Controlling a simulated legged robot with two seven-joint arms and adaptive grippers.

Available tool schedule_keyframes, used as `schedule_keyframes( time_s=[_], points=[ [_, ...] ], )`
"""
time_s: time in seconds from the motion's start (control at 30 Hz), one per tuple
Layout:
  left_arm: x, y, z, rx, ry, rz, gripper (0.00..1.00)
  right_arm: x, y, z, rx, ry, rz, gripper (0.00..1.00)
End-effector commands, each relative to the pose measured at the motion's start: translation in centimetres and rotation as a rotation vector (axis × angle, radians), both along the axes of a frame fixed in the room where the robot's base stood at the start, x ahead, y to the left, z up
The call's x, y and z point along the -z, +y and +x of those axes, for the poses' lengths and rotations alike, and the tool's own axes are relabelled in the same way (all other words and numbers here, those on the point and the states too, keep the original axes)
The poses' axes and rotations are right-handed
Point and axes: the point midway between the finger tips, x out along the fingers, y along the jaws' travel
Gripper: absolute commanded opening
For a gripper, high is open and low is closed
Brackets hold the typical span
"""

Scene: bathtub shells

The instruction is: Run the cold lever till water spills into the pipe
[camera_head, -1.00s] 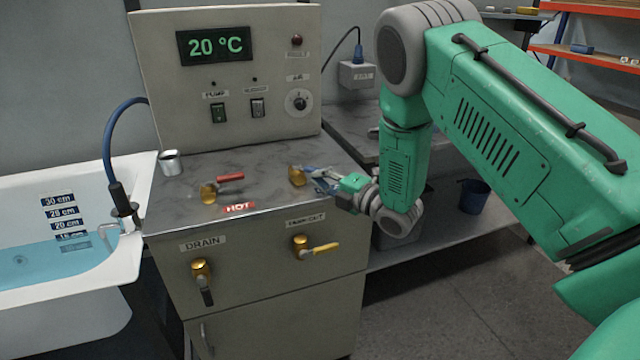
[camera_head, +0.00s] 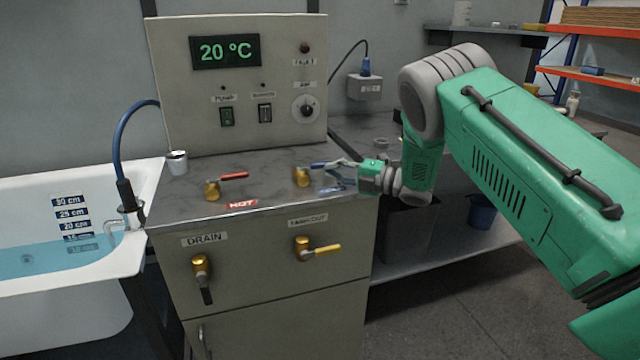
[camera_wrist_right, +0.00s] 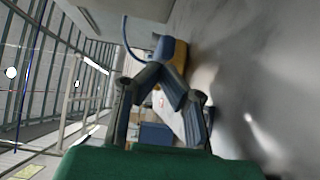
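The cold lever (camera_head: 322,165) is a blue handle on a brass valve (camera_head: 302,178) at the right of the marbled counter. My right gripper (camera_head: 338,174) is beside it on the right. Its fingers look spread, one near the lever's end and one lower, over the counter. Contact with the lever is unclear. In the right wrist view, a blue and yellow-orange shape (camera_wrist_right: 172,50), likely this lever and valve, lies just beyond the gripper (camera_wrist_right: 166,85). A blue pipe (camera_head: 118,150) curves to the bathtub's rim; no flow is visible. My left gripper is out of view.
The red-handled hot valve (camera_head: 213,190) stands to the left on the counter, near a metal cup (camera_head: 177,162). The bathtub (camera_head: 125,262) holds blue water. The drain valve (camera_head: 201,266) and yellow-handled tank-out valve (camera_head: 304,249) project from the cabinet front.

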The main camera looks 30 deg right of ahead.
Motion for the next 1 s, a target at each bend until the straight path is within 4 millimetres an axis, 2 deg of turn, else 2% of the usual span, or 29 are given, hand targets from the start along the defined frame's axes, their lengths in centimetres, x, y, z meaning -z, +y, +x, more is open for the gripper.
schedule_keyframes(
  time_s=[1.0],
  points=[
    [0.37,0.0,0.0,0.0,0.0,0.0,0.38,-0.14,-0.77,0.8,0.01,-0.004,-0.001,0.0]
  ],
)
